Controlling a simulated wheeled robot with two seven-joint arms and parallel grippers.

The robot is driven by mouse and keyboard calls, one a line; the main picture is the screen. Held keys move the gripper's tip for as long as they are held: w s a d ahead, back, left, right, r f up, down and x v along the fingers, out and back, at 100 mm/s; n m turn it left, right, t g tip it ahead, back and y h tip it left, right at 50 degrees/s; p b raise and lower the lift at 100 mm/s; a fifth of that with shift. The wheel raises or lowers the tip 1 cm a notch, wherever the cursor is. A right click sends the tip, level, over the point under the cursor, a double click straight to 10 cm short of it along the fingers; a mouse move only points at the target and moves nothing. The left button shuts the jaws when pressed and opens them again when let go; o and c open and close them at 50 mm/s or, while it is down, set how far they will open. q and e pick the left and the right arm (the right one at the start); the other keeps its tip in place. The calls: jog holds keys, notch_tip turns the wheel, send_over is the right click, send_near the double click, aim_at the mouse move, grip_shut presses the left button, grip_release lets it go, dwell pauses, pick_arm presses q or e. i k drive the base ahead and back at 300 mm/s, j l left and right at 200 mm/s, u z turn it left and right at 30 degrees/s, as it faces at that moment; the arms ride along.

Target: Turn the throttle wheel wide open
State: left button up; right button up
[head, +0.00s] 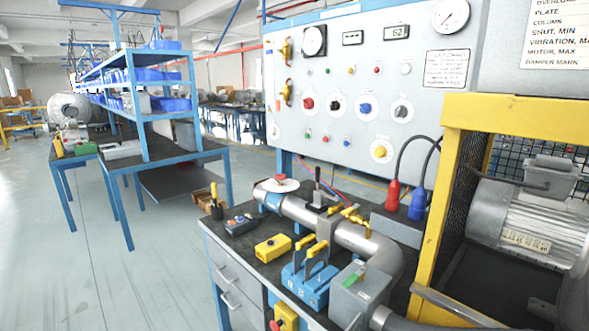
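A white disc with a red hub (279,183) lies on top of the left end of a silver pipe (318,216) on the bench; it looks like the throttle wheel, but it is small here and its opening cannot be read. The pipe runs right and bends toward the front. Neither of my grippers shows in the head view.
The dark bench top (243,252) holds a yellow box (272,247), a blue unit with yellow handles (307,284) and a grey box (358,296). A gauge panel (345,90) stands behind. A yellow frame (436,220) guards a motor (530,220) at right. Floor at left is clear.

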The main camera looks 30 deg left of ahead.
aim_at(279, 177)
jog(key=i+j+z, duration=0.2)
jog(key=j+z, duration=0.15)
jog(key=j, duration=1)
jog(key=j+z, duration=0.35)
jog(key=j, duration=1)
